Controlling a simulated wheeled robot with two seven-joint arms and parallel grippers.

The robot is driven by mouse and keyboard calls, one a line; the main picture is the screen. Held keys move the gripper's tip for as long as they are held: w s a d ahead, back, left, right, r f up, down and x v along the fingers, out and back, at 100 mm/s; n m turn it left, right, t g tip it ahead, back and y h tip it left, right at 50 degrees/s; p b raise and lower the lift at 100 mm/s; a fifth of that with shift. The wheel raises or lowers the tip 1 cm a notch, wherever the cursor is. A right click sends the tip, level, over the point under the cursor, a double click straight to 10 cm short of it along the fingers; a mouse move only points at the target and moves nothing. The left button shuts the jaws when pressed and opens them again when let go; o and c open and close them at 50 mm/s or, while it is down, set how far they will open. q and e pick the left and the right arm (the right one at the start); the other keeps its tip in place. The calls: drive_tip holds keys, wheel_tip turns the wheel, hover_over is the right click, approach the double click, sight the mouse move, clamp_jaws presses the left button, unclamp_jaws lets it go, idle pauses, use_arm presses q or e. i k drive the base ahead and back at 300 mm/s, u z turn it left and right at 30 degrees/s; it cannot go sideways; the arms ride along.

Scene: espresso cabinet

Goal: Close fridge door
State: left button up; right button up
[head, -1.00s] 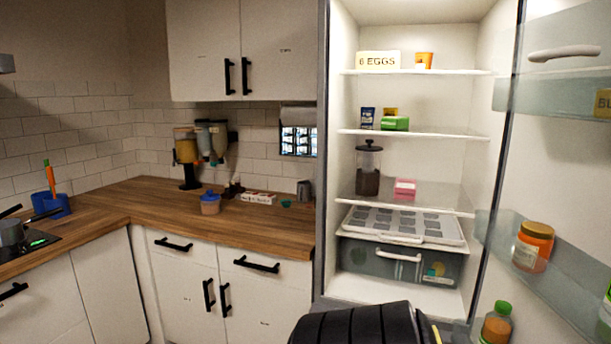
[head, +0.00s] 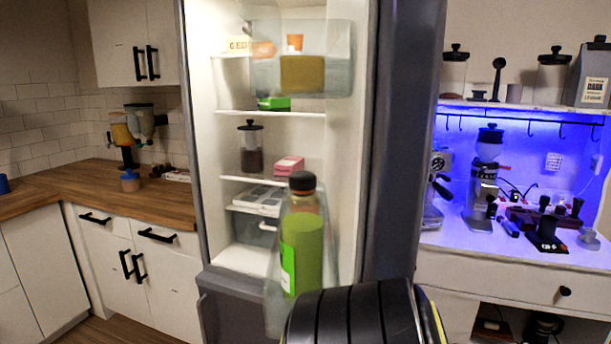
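The fridge (head: 190,140) stands open in the middle of the head view, its lit white shelves showing. Its dark grey door (head: 405,130) is seen nearly edge-on, standing out toward me, apart from the cabinet's left side. Its clear upper bin (head: 340,60) and lower bin overlap the opening. A bottle with green contents (head: 302,245) stands in the lower bin. Neither gripper shows. A black ribbed part of mine covers the bottom centre and hides the door's lower end.
A wooden counter (head: 90,195) with white cupboards is at left. At right, a blue-lit coffee counter (head: 470,240) holds a grinder (head: 485,165) and other gear. A little floor (head: 140,328) shows at lower left.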

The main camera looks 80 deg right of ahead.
sight(383, 64)
drive_tip(key=u, duration=0.1)
drive_tip(key=k, duration=0.7)
drive_tip(key=z, duration=2.4)
